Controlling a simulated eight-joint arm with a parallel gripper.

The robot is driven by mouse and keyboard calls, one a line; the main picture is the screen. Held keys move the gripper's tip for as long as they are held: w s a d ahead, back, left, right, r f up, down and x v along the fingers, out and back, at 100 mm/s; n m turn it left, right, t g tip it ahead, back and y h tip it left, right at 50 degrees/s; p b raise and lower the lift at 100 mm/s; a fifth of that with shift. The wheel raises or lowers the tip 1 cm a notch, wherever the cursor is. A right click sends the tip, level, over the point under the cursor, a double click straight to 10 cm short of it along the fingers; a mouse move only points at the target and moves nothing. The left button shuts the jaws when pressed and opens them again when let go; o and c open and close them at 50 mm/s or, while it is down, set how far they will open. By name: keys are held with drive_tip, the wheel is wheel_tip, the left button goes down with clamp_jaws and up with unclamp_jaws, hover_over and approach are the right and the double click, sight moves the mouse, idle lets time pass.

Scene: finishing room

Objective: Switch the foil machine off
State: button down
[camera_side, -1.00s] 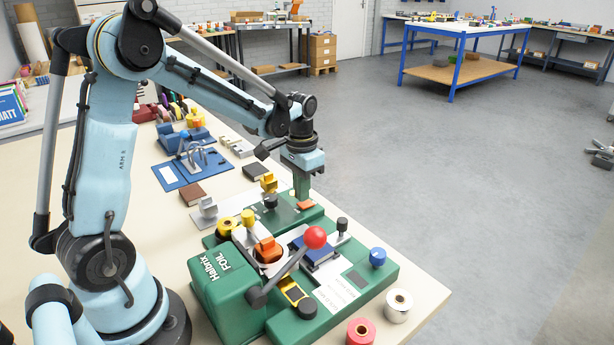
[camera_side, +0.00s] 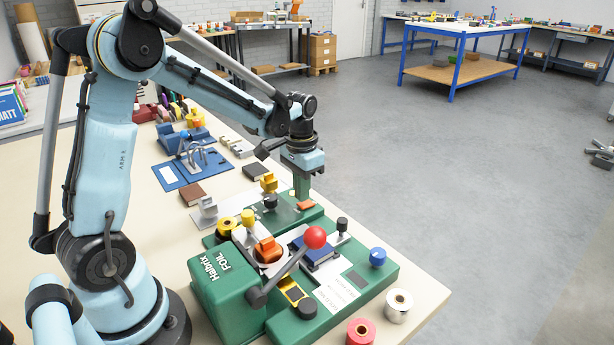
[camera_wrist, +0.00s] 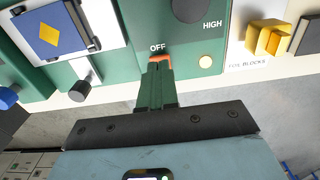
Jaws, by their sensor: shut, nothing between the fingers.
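The green foil machine (camera_side: 235,295) stands on the bench, with its red-knobbed lever (camera_side: 316,237) raised at the front. Its orange switch (camera_side: 306,205) sits at the far end of the base. In the wrist view the orange switch (camera_wrist: 160,58) shows just below the word OFF, partly hidden by my fingertips. My gripper (camera_side: 302,194) is shut and empty, pointing down at the switch. In the wrist view the closed green fingers (camera_wrist: 157,74) overlap the switch's near edge; I cannot tell if they touch. A pale round lamp (camera_wrist: 205,62) is right of the switch; whether it is lit is unclear.
A black dial (camera_wrist: 188,8) marked HIGH lies beyond the switch. A black knob (camera_wrist: 83,90) and a blue block with a yellow diamond (camera_wrist: 50,38) are to the left. Yellow type blocks (camera_wrist: 267,38) stand to the right. Foil rolls (camera_side: 398,305) stand by the bench's front edge.

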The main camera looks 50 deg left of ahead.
sight(302, 206)
drive_tip(key=shift+f, duration=0.85)
idle(0.5)
drive_tip(key=shift+r, duration=3.5)
drive_tip(key=s+d+r+t, duration=0.3)
drive_tip(key=s+d+t, duration=0.4)
drive_tip(key=s+d, duration=0.2)
drive_tip(key=shift+s+d+r, duration=0.15)
drive_tip(key=shift+s+d, duration=0.25)
drive_tip(key=shift+s, duration=0.45)
